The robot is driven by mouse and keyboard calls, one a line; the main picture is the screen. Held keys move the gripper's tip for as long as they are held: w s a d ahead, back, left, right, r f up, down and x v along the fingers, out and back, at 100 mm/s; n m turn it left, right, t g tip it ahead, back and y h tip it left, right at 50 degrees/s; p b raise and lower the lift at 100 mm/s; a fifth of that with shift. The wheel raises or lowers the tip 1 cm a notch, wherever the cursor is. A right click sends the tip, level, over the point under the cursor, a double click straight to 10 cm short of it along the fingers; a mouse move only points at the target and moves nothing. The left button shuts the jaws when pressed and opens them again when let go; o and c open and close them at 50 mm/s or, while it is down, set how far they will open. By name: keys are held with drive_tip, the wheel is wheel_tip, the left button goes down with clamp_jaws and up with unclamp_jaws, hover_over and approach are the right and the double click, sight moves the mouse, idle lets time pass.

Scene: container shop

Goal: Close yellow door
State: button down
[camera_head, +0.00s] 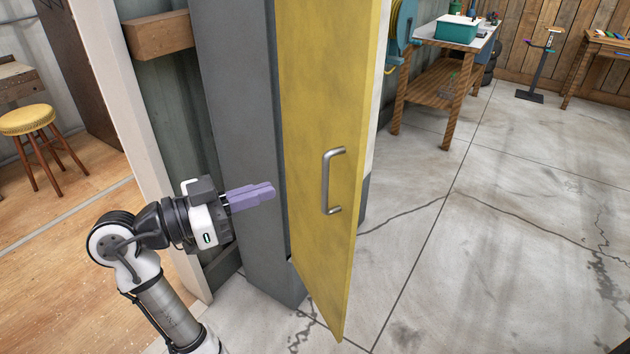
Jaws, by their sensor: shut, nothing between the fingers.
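The yellow door (310,130) stands in the middle of the head view, seen at an angle and extending toward me from beside a grey post. A silver bar handle (326,182) is fixed on its face, right of its middle. My gripper (274,190) is shut and empty, its purple fingers pointing right. The fingertips are left of the handle, near the door's left edge and in front of the grey post in the picture. I cannot tell whether they touch the door. What lies behind the door is hidden.
A grey post (240,120) stands left of the door. A yellow-topped stool (28,120) is on the wooden floor at left. A wooden workbench (440,85) with a teal box (457,29) stands at the back. The concrete floor (500,250) at right is clear.

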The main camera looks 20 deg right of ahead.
sight(351, 167)
drive_tip(key=d+p, duration=0.1)
drive_tip(key=d, duration=0.3)
drive_tip(key=w+d+p, duration=0.1)
drive_tip(key=d, duration=0.3)
drive_tip(key=d+p, duration=0.1)
drive_tip(key=d, duration=0.3)
drive_tip(key=shift+w+d+p, duration=0.3)
drive_tip(key=shift+d+p, duration=0.05)
drive_tip(key=shift+w+d+f, duration=0.1)
drive_tip(key=shift+w+d, duration=0.05)
drive_tip(key=shift+d, duration=0.5)
drive_tip(key=shift+d, duration=0.1)
